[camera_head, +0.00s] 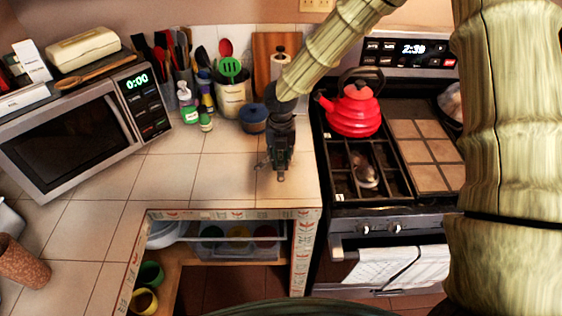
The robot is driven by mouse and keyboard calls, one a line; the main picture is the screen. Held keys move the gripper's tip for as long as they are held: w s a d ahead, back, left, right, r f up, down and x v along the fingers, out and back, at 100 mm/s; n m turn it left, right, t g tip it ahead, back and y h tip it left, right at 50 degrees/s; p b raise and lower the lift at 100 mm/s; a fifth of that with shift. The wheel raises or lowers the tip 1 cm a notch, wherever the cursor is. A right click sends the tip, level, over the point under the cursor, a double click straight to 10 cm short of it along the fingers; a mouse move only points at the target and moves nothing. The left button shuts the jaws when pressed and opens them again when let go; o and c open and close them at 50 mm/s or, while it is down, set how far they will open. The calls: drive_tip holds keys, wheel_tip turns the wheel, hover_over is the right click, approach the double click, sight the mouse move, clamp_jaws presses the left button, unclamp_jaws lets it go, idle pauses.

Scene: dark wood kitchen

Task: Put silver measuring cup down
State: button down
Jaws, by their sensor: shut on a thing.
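My gripper (274,168) is at the end of my arm, pointing down over the tiled counter near its right front edge, left of the stove. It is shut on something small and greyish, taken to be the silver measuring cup. The cup's shape is mostly hidden by the dark gripper and too small to make out. I cannot tell whether it touches the tiles.
A blue lidded pot (253,120), utensil crocks (233,97) and bottles (187,103) stand behind. A microwave (80,130) is at left. The stove (335,170) holds a red kettle (356,110). Counter tiles (215,178) left of my gripper are clear.

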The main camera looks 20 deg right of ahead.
sight(281, 158)
drive_tip(key=shift+s+d+f, duration=0.1)
drive_tip(key=shift+s+f, duration=0.65)
drive_tip(key=shift+f, duration=0.35)
drive_tip(key=c, duration=1.6)
unclamp_jaws()
drive_tip(key=shift+w+d+f, duration=0.15)
drive_tip(key=shift+w+f, duration=0.55)
drive_tip(key=shift+w, duration=0.15)
drive_tip(key=shift+c, duration=0.2)
drive_tip(key=shift+w, duration=0.3)
drive_tip(key=shift+s+r, duration=0.55)
drive_tip(key=shift+r, duration=0.15)
drive_tip(key=shift+s+r, duration=0.1)
drive_tip(key=shift+r, duration=0.2)
drive_tip(key=shift+w+r, duration=0.15)
drive_tip(key=shift+w, duration=0.05)
wheel_tip(281, 158, up, 11)
drive_tip(key=shift+w+f+b, duration=0.1)
drive_tip(key=shift+f+b, duration=0.05)
drive_tip(key=shift+b, duration=0.9)
